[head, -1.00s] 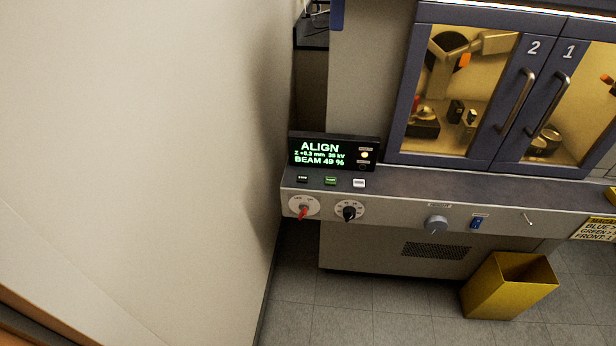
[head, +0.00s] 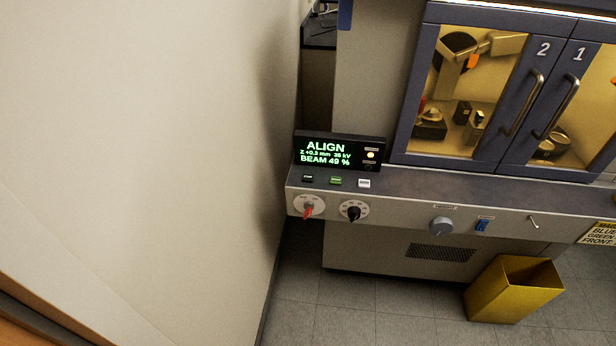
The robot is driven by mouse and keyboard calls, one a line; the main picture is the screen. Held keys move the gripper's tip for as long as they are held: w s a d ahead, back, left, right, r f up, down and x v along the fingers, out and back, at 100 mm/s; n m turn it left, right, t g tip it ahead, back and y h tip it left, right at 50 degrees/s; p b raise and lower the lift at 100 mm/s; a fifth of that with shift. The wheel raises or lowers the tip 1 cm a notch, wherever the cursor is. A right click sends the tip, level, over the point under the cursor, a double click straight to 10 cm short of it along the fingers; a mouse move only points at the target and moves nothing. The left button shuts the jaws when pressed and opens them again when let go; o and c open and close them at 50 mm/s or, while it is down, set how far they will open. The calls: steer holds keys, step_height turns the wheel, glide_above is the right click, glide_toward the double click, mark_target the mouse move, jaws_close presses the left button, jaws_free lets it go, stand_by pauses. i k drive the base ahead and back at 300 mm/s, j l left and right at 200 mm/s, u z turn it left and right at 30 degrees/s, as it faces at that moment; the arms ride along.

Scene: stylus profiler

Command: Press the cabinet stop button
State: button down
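The cabinet (head: 420,190) has a front ledge with a small row of buttons at its left end. There is a black button (head: 307,178), a green button (head: 335,181) and a white button (head: 364,183). Their labels are too small to read, so I cannot tell which one is the stop button. A display (head: 325,154) behind them reads ALIGN, Z +0.3 mm, 35 kV and BEAM 49 %, with a lit pale lamp (head: 370,155) at its right. My gripper is not in view.
Below the buttons are a red-pointer dial (head: 309,207) and a black dial (head: 354,212). A grey knob (head: 441,226) and blue switch (head: 482,225) sit further right. A wall (head: 140,150) fills the left. A yellow bin (head: 512,292) stands on the floor. Doors 1 and 2 are closed.

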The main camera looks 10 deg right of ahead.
mark_target(309, 178)
steer(key=i+l, duration=0.55)
steer(key=i+l+u, duration=0.15)
steer(key=i+l, duration=1)
steer(key=l, duration=0.25)
steer(key=j+u, duration=0.05)
